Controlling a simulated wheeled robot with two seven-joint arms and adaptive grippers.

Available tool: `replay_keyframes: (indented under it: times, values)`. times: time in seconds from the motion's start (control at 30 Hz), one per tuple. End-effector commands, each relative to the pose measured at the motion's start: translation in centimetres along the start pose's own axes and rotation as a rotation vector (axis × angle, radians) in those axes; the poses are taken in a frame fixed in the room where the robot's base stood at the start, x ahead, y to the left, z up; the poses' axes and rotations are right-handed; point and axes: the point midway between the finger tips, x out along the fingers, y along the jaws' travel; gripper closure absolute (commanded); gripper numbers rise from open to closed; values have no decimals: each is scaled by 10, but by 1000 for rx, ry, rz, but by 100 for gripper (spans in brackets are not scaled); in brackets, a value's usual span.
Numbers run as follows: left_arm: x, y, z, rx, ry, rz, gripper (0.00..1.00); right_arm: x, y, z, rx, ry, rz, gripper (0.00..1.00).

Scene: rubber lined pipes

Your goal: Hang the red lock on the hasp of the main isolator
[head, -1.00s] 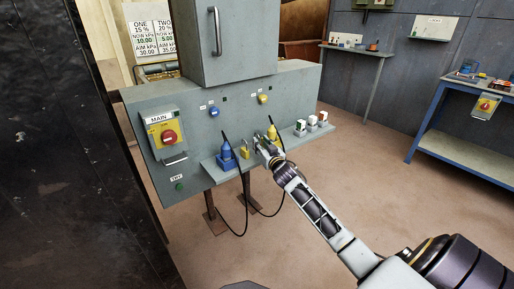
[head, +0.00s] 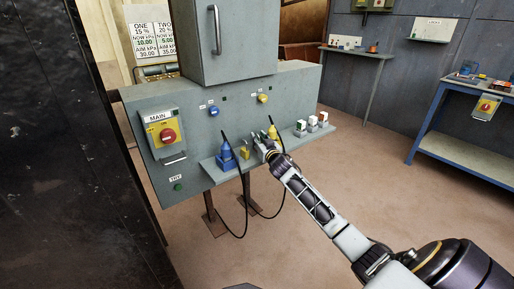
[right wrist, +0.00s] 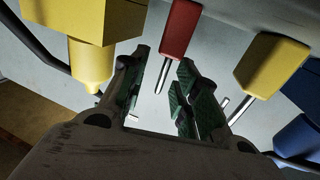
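The main isolator (head: 160,132) is a yellow plate with a red knob under a MAIN label, at the panel's left. A grey metal piece (head: 175,158), possibly the hasp, shows below it. The red lock (right wrist: 180,30) shows in the right wrist view, its metal shackle pointing between my right fingertips. I cannot make it out in the head view, where my gripper covers that spot. My right gripper (head: 261,142) is at the shelf; its green-padded fingers (right wrist: 163,66) are apart, one on each side of the shackle. My left gripper is not in view.
A yellow lock (head: 244,152) stands left of my gripper, also in the wrist view (right wrist: 272,65). Close by are a blue plug (head: 226,158) and a yellow plug (head: 273,133) with black cables. Several white-bodied items (head: 312,124) stand on the shelf's right.

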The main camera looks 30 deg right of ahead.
Motion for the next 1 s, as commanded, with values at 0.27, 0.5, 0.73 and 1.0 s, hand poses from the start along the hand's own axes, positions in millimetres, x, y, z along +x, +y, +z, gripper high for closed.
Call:
replay_keyframes:
  times: [0.27,0.5,0.73,1.0]
  values:
    - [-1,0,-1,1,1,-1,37,0,0,0,0,0,0,80]
    - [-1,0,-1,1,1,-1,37,0,0,0,0,0,0,100]
    - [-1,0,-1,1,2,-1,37,0,0,0,0,0,0,100]
    - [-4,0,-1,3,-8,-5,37,0,0,-6,-1,1,0,100]
